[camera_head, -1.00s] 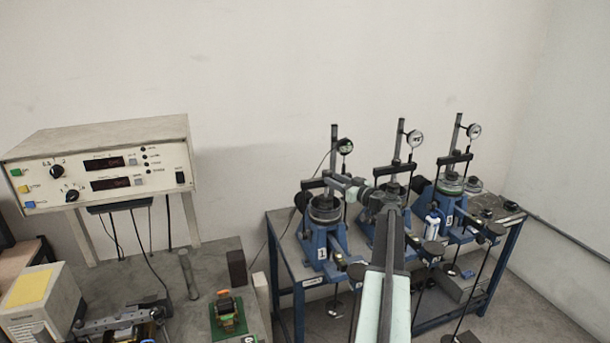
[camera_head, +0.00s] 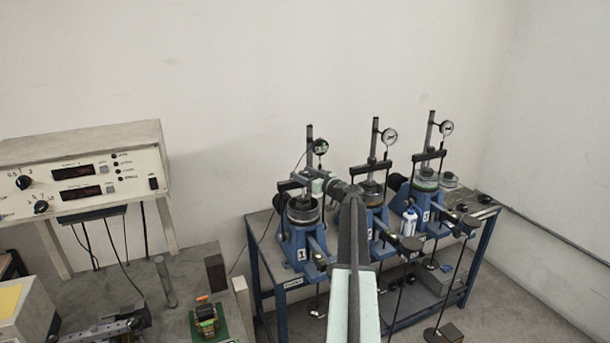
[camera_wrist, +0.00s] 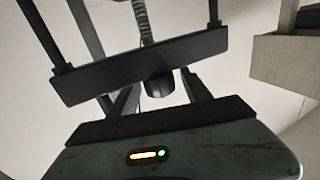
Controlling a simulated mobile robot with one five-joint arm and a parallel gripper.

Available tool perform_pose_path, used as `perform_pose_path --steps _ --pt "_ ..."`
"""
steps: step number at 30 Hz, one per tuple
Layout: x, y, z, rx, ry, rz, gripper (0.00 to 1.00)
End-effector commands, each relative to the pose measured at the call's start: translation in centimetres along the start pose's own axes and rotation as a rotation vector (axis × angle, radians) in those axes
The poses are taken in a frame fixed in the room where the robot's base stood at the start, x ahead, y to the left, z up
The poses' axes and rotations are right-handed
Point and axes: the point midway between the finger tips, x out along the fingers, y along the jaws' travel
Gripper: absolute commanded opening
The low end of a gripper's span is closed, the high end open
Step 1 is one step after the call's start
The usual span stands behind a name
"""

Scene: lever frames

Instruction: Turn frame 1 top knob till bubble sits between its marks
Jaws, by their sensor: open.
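Frame 1 (camera_head: 299,253) is the leftmost blue lever frame on the bench, with a "1" label, a round cell and an upright post. In the wrist view its dark crossbar (camera_wrist: 140,66) has rods at both ends and a threaded screw (camera_wrist: 143,20). A dark ribbed knob (camera_wrist: 158,86) shows beside the bar. My gripper (camera_head: 312,184) is at the top of frame 1 in the head view. In the wrist view my gripper (camera_wrist: 157,94) is open, one finger on each side of the knob; contact cannot be told. No bubble or marks can be made out.
Two similar frames (camera_head: 372,222) (camera_head: 425,205) stand close on the right, with dial gauges. A white bottle (camera_head: 408,222) is among them. The metal bench (camera_head: 262,222) carries all three. A control box (camera_head: 85,170) is at left, above a grey table (camera_head: 190,275).

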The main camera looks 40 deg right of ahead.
Motion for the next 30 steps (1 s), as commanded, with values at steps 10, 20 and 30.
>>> perform_pose_path --steps 10,20,30 --pt "-0.1 0.0 0.0 0.000 0.000 0.001 0.12" --pt "-0.3 0.1 0.0 0.000 0.000 0.029 0.00" --pt "-0.4 -0.2 0.0 0.003 0.001 0.227 0.00"
